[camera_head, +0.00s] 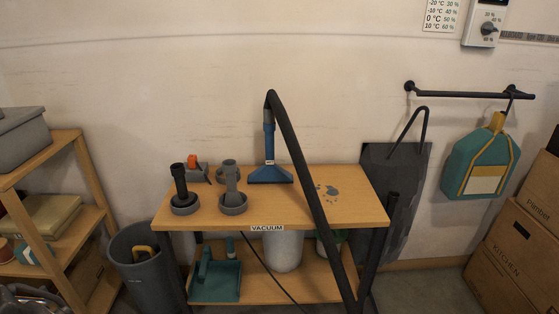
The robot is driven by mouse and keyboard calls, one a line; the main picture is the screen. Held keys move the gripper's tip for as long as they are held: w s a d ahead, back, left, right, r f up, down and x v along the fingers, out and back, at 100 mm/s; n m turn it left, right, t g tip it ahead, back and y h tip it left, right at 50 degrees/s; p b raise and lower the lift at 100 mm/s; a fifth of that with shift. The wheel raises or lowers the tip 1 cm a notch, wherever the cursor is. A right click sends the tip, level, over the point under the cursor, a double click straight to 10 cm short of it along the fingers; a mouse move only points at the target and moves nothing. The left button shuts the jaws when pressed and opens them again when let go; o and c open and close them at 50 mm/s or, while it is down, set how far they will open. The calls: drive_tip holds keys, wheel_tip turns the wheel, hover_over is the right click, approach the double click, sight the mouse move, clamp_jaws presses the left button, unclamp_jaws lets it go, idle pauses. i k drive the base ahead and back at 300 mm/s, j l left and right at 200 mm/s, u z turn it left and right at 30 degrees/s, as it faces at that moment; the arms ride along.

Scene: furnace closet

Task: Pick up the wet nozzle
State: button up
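A blue nozzle (270,172) with a wide flared foot stands upright at the back middle of the wooden table (288,210). It has a small label, too small to read, and a black hose (303,172) runs from its top down to the right. A black nozzle (180,183) and a grey nozzle (231,183) stand in round grey holders at the table's left. Behind them are a grey piece with an orange part (194,163) and another grey fitting (228,167). I cannot tell from markings which is the wet nozzle. My gripper is not in view.
The hose crosses the table's front. A teal dustpan (217,278) and white container (283,250) sit on the lower shelf. A grey bin (145,270) stands left, cardboard boxes (515,245) right.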

sight(270, 173)
drive_tip(key=i+j+z, duration=0.1)
drive_tip(key=i+z, duration=0.4)
drive_tip(key=i+j+z, duration=0.3)
drive_tip(key=z, duration=0.2)
drive_tip(key=i, duration=0.1)
